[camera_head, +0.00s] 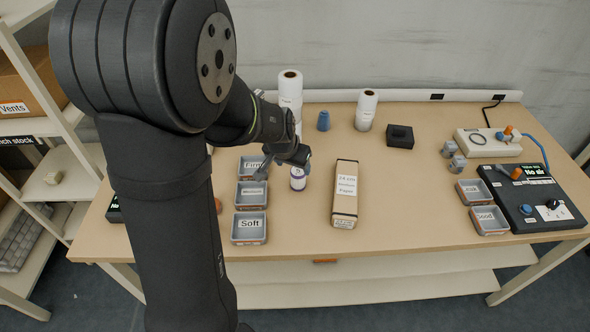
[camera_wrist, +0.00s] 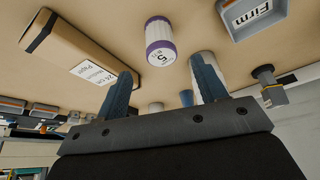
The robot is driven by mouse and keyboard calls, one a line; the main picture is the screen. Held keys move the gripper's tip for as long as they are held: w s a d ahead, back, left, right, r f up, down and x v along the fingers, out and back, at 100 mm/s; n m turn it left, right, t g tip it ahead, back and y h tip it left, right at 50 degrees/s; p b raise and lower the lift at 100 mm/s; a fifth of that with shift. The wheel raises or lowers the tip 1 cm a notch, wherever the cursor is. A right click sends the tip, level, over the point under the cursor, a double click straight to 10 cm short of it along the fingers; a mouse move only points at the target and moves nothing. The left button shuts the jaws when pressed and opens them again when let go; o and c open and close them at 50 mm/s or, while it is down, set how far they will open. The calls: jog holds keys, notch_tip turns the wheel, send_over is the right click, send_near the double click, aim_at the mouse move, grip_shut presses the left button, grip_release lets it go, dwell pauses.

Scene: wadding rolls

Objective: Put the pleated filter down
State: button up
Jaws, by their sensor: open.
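A small white cylinder with purple ends and a "5" on its label, which looks like the pleated filter (camera_head: 298,180), stands on the table just right of the sorting trays. It also shows in the wrist view (camera_wrist: 160,42), ahead of the fingertips and roughly between them, with a visible gap. My gripper (camera_head: 284,171) is above the table beside the filter, its fingers spread. In the wrist view my gripper (camera_wrist: 163,66) has nothing between its two fingers. Whether the filter stands fully flat is hard to tell.
Trays marked Firm (camera_head: 252,167) and Soft (camera_head: 249,229) stand left, with another between. A long paper box (camera_head: 345,194) lies right of the filter. White rolls (camera_head: 366,110), a blue cup (camera_head: 323,121) and a black block (camera_head: 400,138) stand behind. A black console (camera_head: 535,200) is far right.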

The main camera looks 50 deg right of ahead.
aim_at(297, 173)
jog(key=shift+v, duration=0.9)
jog(key=shift+f, duration=0.1)
jog(key=x, duration=1.2)
jog(key=shift+a+r, duration=0.1)
jog(key=shift+r, duration=0.15)
